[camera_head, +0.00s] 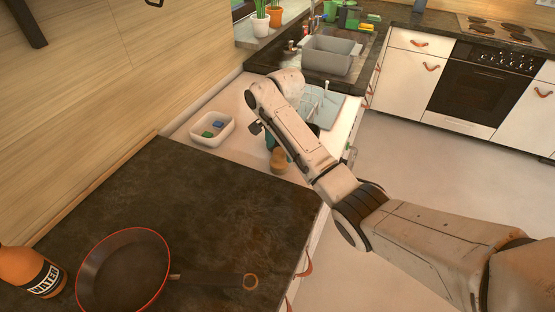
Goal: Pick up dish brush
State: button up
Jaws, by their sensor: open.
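My arm reaches across the worktop, and its forearm hides much of what lies behind it. A small dark part of my gripper (255,128) shows left of the forearm, over the light worktop beside the white tub; the jaws are open, and the rest is hidden. A tan, rounded object (279,160) stands just below, partly covered by the forearm; it may be the dish brush, but I cannot tell for sure. I see no contact between it and the gripper.
A white tub (213,130) holds a green and a blue item. A pan (125,272) and orange water bottle (30,271) are on the dark counter (190,205). The floor at right is clear.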

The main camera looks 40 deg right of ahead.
aim_at(279, 161)
jog(key=shift+w+a+f+p, duration=0.1)
jog(key=shift+f+p, duration=0.15)
jog(key=shift+f, duration=1.35)
jog(key=shift+a+f+p, duration=0.1)
jog(key=shift+f+p, duration=0.1)
jog(key=shift+f, duration=1.4)
jog(key=c, duration=0.8)
jog(key=shift+r, duration=0.2)
